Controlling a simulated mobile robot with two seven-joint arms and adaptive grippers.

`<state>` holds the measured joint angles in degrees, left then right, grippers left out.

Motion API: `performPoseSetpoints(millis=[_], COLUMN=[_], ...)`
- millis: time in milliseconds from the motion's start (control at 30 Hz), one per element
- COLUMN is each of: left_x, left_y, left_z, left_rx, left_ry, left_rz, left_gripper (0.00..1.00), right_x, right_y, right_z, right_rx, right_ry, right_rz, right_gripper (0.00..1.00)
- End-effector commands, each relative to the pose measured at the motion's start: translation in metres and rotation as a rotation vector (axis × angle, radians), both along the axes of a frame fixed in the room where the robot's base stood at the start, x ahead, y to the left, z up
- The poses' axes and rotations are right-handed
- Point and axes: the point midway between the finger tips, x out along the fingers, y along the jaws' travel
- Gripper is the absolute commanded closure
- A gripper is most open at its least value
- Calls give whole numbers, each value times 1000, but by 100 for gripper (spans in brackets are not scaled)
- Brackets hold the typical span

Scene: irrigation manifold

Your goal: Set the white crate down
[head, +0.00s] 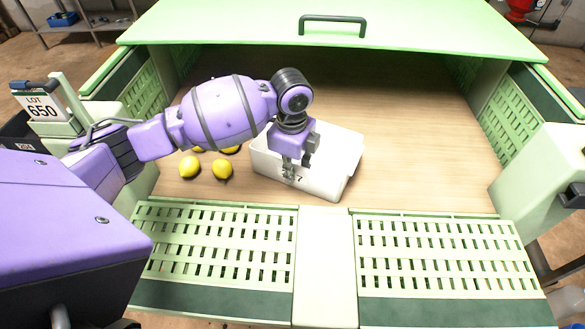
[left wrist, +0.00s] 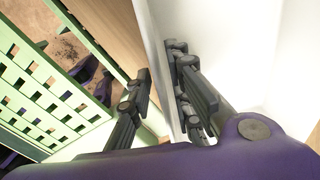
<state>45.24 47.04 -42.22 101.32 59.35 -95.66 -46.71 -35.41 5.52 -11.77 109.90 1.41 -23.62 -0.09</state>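The white crate (head: 335,165) is in the middle of the wooden floor of a green bin, turned a little, its near wall facing the front. I cannot tell whether its base touches the floor. My left gripper (head: 296,168) reaches down over the near wall, one finger outside and one inside. Part of the crate is hidden by the gripper. My right gripper is in neither view.
Several yellow fruits, one in front (head: 222,169), lie just left of the crate. The wooden floor (head: 420,130) is clear to the right and behind. Slatted green panels (head: 435,250) close the front and sides. A sign reading LOT 650 (head: 42,107) stands at the left.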

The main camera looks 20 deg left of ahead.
Motion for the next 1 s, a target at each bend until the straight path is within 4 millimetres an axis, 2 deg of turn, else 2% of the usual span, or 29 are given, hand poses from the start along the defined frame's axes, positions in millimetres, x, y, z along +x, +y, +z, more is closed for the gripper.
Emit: performPoseSetpoints(millis=[300,433,533,800,1000], left_x=[0,1,0,0,-2], left_y=[0,-1,0,0,0], left_z=[1,12,28,89,116], left_rx=[-1,-2,-1,-1,0], left_ry=[-1,-3,-3,-6,-2], left_rz=[0,-1,-3,-1,-1], left_gripper=[77,77,77,77,77], right_x=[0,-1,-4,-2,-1], right_y=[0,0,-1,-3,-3], right_z=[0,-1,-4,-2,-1], right_rx=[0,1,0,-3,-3], right_ry=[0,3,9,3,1], right_rz=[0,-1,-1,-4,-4], right_gripper=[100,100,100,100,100])
